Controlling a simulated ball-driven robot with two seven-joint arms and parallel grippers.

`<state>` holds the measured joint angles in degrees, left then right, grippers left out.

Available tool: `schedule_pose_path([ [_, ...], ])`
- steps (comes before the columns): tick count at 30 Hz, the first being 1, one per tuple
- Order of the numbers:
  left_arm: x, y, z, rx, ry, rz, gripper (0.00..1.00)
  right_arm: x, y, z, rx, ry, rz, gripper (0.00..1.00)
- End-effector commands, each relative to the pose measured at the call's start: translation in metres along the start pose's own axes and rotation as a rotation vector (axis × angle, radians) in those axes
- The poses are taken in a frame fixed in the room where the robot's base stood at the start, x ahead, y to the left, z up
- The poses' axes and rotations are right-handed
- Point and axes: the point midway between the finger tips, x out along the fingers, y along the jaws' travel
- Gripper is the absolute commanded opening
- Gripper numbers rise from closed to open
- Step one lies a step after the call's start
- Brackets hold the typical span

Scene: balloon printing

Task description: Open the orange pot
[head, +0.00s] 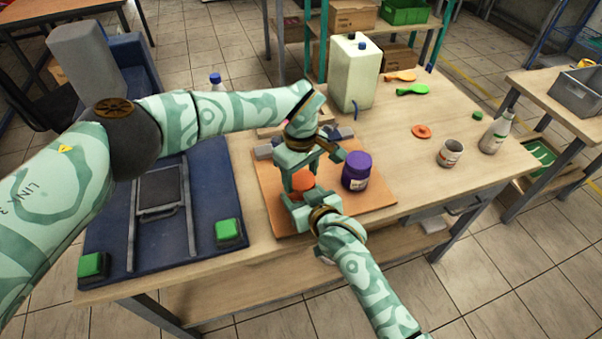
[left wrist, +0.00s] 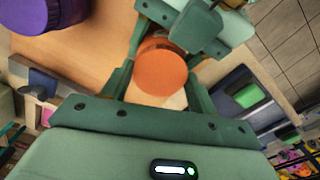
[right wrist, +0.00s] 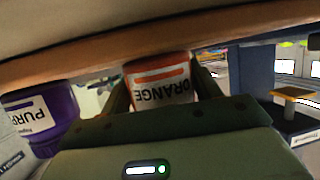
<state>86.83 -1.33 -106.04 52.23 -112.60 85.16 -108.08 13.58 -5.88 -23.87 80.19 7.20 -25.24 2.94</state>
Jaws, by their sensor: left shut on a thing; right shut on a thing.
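The orange pot (head: 300,182) stands on the wooden board, partly hidden by my grippers. Its orange lid (left wrist: 161,68) fills the space between the fingers of my left gripper (head: 299,165), which is shut on it from above. The lid is on the pot, as far as I can see. My right gripper (head: 306,210) is shut on the pot's body from the front side. In the right wrist view the white label reading ORANGE (right wrist: 163,92) shows between its fingers. The two grippers are very close to each other.
A purple pot (head: 356,172) stands just right of my grippers on the board (head: 268,185). A blue press (head: 205,180) is left.

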Motion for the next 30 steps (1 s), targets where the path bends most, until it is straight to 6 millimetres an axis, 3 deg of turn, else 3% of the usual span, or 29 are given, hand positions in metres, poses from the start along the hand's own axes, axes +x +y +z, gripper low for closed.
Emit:
schedule_pose_path([
  [3, -0.001, 0.0, 0.0, -0.253, 0.001, 0.001, 0.31, 0.0, 0.0, 0.0, 0.0, 0.0, 0.0, 0.0],
  [6, -0.001, 0.0, 0.0, -0.4, 0.001, 0.0, 0.31, 0.0, 0.0, 0.0, 0.0, -0.001, 0.001, 0.0],
  [16, -0.001, 0.0, 0.0, -0.463, 0.001, 0.0, 0.31, 0.0, 0.0, 0.0, 0.0, -0.001, 0.0, 0.0],
  [17, -0.001, 0.0, 0.0, -0.463, 0.001, 0.0, 0.61, 0.0, 0.0, 0.0, 0.0, -0.001, 0.0, 0.0],
  [19, -0.001, 0.0, 0.0, -0.462, 0.001, 0.0, 0.81, 0.0, 0.0, 0.0, 0.0, -0.001, 0.0, 0.0],
  [27, -0.001, 0.0, 0.0, -0.461, 0.001, 0.0, 0.81, 0.0, 0.0, 0.0, 0.0, -0.001, 0.0, 0.0],
  [30, -0.011, 0.0, 0.0, -0.46, 0.002, 0.001, 0.81, 0.0, 0.0, 0.0, 0.0, -0.001, 0.0, 0.0],
])
